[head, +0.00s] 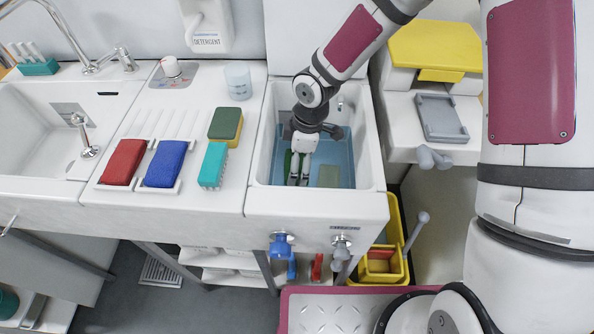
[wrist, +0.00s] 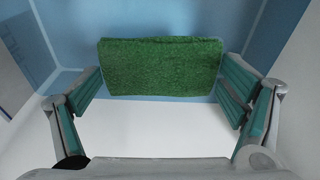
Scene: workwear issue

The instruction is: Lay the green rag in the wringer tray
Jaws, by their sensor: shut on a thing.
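The green rag (wrist: 160,67) is a folded, fuzzy block between the two teal-padded fingers of my gripper (wrist: 162,95) in the wrist view. My gripper is shut on it, with a finger at each end of the rag. In the head view my gripper (head: 299,178) reaches down into the blue-bottomed basin (head: 260,150), and only a sliver of green (head: 287,163) shows beside its fingers. A shallow grey tray (head: 462,132), which looks like the wringer tray, lies empty on the white ledge to the right of the basin.
Red (head: 124,162), blue (head: 166,163) and teal (head: 213,165) blocks and a green-yellow sponge (head: 226,123) lie on the left counter. The basin's right wall (head: 367,140) stands between my gripper and the tray.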

